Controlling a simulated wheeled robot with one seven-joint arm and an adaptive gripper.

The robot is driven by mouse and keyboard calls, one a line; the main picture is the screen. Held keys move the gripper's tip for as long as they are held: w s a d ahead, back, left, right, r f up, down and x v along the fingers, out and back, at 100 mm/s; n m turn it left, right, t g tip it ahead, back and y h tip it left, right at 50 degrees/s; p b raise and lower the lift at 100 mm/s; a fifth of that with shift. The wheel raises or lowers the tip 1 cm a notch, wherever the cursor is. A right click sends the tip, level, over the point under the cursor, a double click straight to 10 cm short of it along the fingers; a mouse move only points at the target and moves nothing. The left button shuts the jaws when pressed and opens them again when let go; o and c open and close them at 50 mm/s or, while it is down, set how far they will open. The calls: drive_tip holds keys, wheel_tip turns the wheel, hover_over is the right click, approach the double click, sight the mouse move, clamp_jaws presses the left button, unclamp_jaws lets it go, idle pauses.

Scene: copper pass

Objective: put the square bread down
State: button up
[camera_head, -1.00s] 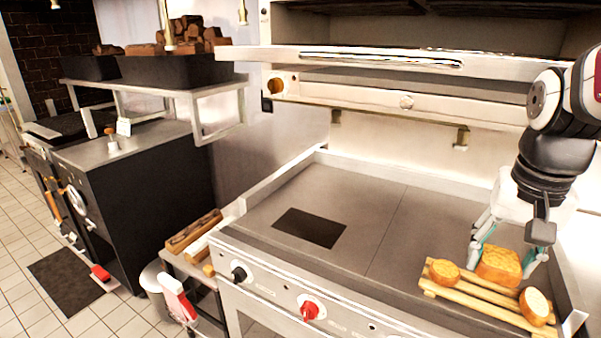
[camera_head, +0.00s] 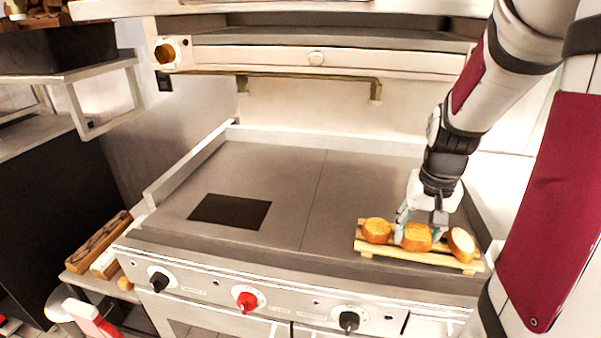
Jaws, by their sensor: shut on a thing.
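The square bread (camera_head: 417,237) is golden brown and sits between two round bread pieces on a slatted wooden rack. The round pieces are at its left (camera_head: 377,230) and right (camera_head: 461,243). The rack (camera_head: 424,257) lies at the right front of the flat griddle. My gripper (camera_head: 418,228) points down from above and is shut on the square bread, with its fingers at the bread's sides. Whether the bread touches the slats cannot be told, as its lower edge is seen against them.
The griddle (camera_head: 285,185) is wide and mostly clear, with a dark square patch (camera_head: 230,211) at its left. Knobs (camera_head: 247,300) line its front. A metal overhead unit (camera_head: 315,58) hangs above the back. A side shelf (camera_head: 100,258) with wooden blocks stands at the left.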

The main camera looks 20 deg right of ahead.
sight(421, 231)
drive_tip(key=d, duration=0.1)
drive_tip(key=w+d, duration=0.1)
drive_tip(key=d, duration=0.1)
drive_tip(key=w+d, duration=0.1)
drive_tip(key=shift+w+d+f, duration=0.15)
drive_tip(key=shift+w+f, duration=0.05)
drive_tip(key=shift+f, duration=1.75)
drive_tip(key=shift+f, duration=0.15)
drive_tip(key=o, duration=1)
wheel_tip(421, 231, up, 8)
drive_tip(key=f, duration=0.1)
drive_tip(key=s+a+r+n, duration=0.1)
drive_tip(key=a+r, duration=0.2)
drive_tip(key=a, duration=0.3)
drive_tip(key=s+a+r+n+t, duration=0.1)
drive_tip(key=a+r+n, duration=0.1)
drive_tip(key=a, duration=0.4)
drive_tip(key=s+a+r+n, duration=0.1)
drive_tip(key=a+r, duration=0.2)
drive_tip(key=a, duration=0.2)
drive_tip(key=s+a+n, duration=0.1)
drive_tip(key=s+a, duration=0.2)
drive_tip(key=s+a+n, duration=0.1)
drive_tip(key=s+a, duration=0.2)
drive_tip(key=a, duration=0.1)
drive_tip(key=s+a+r+n+t+y, duration=0.1)
drive_tip(key=s+a+n, duration=0.1)
drive_tip(key=s+a, duration=0.1)
drive_tip(key=shift+s+a+r+p, duration=0.1)
drive_tip(key=shift+s+a+p, duration=0.2)
